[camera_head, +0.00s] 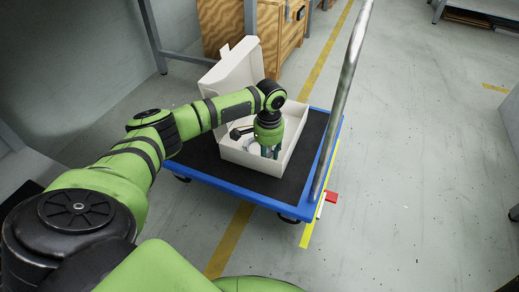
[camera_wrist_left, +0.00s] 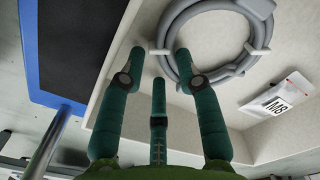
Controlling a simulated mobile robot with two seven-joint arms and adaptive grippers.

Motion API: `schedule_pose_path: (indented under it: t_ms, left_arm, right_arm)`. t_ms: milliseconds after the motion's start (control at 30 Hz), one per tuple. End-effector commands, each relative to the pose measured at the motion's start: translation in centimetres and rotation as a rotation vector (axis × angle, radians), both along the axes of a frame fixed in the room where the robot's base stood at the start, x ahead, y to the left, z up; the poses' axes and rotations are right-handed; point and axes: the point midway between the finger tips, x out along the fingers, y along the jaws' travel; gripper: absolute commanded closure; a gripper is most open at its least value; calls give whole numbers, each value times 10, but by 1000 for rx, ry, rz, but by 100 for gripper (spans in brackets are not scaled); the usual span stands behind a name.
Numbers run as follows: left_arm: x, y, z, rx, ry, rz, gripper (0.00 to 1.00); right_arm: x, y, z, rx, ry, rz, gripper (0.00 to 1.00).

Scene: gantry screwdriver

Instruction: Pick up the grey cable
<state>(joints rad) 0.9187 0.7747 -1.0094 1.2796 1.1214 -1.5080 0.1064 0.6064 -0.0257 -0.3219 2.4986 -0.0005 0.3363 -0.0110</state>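The grey cable (camera_wrist_left: 248,58) is a coil with pale ties, lying in an open white box (camera_head: 246,158). In the left wrist view it fills the top centre and right. In the head view, only a small grey part of it (camera_head: 249,143) shows beside my gripper. My left gripper (camera_wrist_left: 160,62) has three dark green fingers, spread apart with nothing between them. It points down inside the box in the head view (camera_head: 270,152). The right fingertip overlaps the coil's left side in the picture; I cannot tell whether they touch. My right gripper is not in view.
The box stands on a blue-edged trolley (camera_head: 247,200) with a black top and a tall metal handle (camera_head: 346,90). Its lid (camera_head: 236,66) stands up at the back. A small bag marked M8 (camera_wrist_left: 277,94) lies in the box beside the coil. A wooden crate (camera_head: 225,22) stands behind.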

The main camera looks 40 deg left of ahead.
Motion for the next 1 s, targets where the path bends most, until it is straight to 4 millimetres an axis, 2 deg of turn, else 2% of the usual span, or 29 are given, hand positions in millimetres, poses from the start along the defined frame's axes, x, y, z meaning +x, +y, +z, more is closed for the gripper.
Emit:
schedule_pose_path:
  t_ms: [267, 300, 367, 400, 767, 1000]
  left_arm:
    - [0, 1, -3, 1, -1, 1, 66]
    - [0, 1, -3, 1, -1, 1, 70]
    - [0, 1, -3, 1, -1, 1, 94]
    - [0, 1, -3, 1, -1, 1, 100]
    - [0, 1, -1, 0, -2, 1, 100]
    - [1, 0, 22, 0, -3, 0, 100]
  right_arm:
    - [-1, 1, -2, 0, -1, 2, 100]
    - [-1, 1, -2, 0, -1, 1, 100]
    - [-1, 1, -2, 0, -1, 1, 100]
    - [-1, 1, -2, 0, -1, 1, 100]
    - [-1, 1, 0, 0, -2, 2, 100]
    - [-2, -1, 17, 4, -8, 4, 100]
